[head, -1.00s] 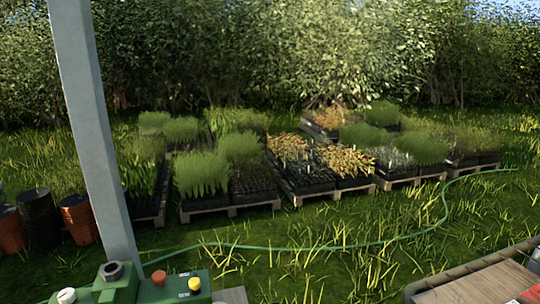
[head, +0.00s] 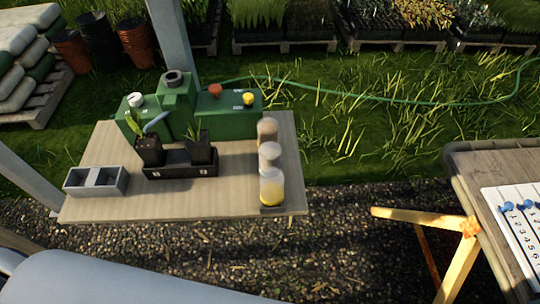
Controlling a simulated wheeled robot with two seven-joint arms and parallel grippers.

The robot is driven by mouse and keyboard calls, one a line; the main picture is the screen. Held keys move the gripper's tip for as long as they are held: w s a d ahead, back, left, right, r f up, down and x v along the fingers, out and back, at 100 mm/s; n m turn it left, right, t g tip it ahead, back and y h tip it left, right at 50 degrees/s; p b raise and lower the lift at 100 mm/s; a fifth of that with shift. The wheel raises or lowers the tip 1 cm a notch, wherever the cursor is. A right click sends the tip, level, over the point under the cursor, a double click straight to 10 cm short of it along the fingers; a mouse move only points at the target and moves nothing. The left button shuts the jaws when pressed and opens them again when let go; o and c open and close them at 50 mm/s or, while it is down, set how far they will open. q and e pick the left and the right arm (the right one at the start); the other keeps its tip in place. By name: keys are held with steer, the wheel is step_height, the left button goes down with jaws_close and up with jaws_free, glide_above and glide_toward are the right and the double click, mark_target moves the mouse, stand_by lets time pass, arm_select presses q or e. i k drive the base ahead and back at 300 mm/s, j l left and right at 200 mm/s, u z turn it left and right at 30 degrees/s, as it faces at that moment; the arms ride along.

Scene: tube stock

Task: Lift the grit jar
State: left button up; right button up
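Three jars stand in a row from back to front near the right edge of a wooden table. The back jar (head: 267,130) looks tan, the middle jar (head: 269,155) has a pale top, and the front jar (head: 271,188) is clear with yellow contents. No label is readable, so I cannot tell which one is the grit jar. All of them look upright on the tabletop (head: 240,195). Neither of my grippers shows in the head view. A pale rounded part, likely my arm, crosses the bottom left.
A green machine (head: 220,108) stands at the table's back. A black tray (head: 180,165) holds two potted plants, with a grey divided box (head: 96,181) to its left. An orange trestle (head: 430,217) and another table with a numbered white board (head: 515,215) are at right.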

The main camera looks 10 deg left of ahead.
mark_target(269, 152)
steer(key=k+l+u, duration=0.2)
steer(key=l, duration=0.25)
steer(key=k+l+u, duration=0.2)
steer(key=l, duration=0.25)
steer(key=k+l+u, duration=0.2)
steer(key=k+l, duration=0.1)
steer(key=l, duration=0.05)
